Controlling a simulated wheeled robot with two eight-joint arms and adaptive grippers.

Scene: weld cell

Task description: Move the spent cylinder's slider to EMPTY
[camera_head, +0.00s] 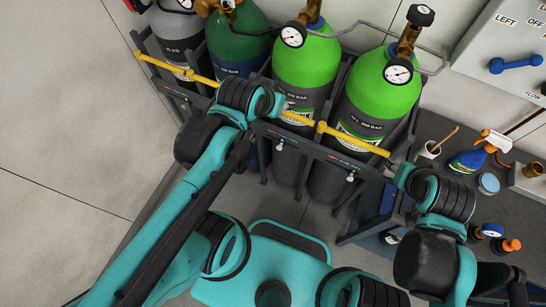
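Two bright green cylinders, one in the middle (308,66) and one on the right (372,92), stand in a dark rack. Each has a round gauge, the middle one (293,36) and the right one (398,71); the needles are too small to read. On the rack's front rail are small coloured slider strips, one at the middle (273,133) and one at the right (338,158). A pale knob hangs below each. My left gripper (282,103) is at the yellow bar before the middle cylinder. My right gripper (393,167) is by the bar's right end. Their finger openings are unclear.
A grey cylinder (177,38) and a dark green cylinder (236,45) stand further left in the rack. The yellow bar (358,141) crosses the cylinders' fronts. On the right, a dark bench (440,128) holds a cup (429,151) and a spray bottle (478,151).

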